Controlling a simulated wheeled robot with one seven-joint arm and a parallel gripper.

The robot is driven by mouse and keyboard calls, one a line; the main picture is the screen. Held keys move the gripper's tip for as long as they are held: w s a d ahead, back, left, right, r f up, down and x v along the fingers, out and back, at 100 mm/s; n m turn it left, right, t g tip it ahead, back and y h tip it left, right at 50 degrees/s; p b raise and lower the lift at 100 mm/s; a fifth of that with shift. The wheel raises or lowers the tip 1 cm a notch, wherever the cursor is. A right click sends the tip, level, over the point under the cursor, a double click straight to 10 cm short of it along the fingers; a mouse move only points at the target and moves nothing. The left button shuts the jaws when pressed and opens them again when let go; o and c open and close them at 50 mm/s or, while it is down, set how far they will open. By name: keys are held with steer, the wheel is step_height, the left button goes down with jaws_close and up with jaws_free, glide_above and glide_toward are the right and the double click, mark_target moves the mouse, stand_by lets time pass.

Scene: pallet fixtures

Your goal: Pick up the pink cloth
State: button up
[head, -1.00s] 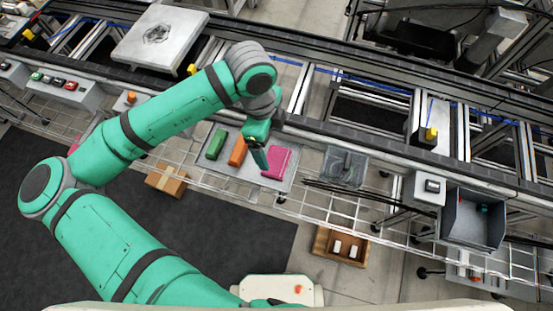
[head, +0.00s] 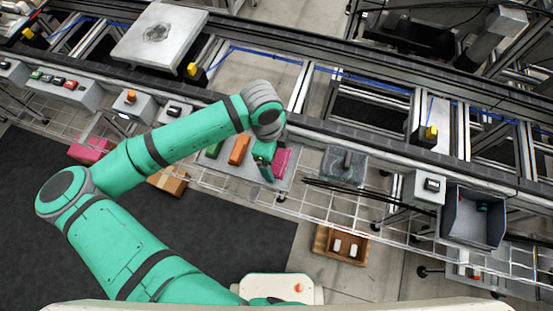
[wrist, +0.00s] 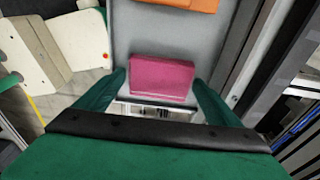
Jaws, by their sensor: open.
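The pink cloth (head: 281,161) is a folded block on the right part of a grey tray (head: 290,183) in the head view. In the wrist view the cloth (wrist: 162,79) lies ahead of and between the two green fingers. My gripper (wrist: 158,88) is open, with one finger on each side of the cloth and nothing held. In the head view my gripper (head: 266,172) is at the cloth's left edge and hides part of it. I cannot tell whether the fingers touch the cloth.
An orange block (head: 239,150) and a green block (head: 215,148) lie left of the cloth on the same tray. A grey fixture (head: 344,166) stands to the right. A conveyor rail (head: 340,130) runs behind. A wire shelf edge (head: 240,188) is in front.

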steer(key=c, duration=0.8)
steer(key=shift+r, duration=0.15)
steer(key=shift+r, duration=0.6)
steer(key=s+a+r, duration=0.3)
steer(key=r, duration=0.1)
steer(key=s+a+r, duration=0.6)
steer(key=s+r, duration=0.1)
steer(key=shift+a+r, duration=0.3)
steer(key=shift+a, duration=0.1)
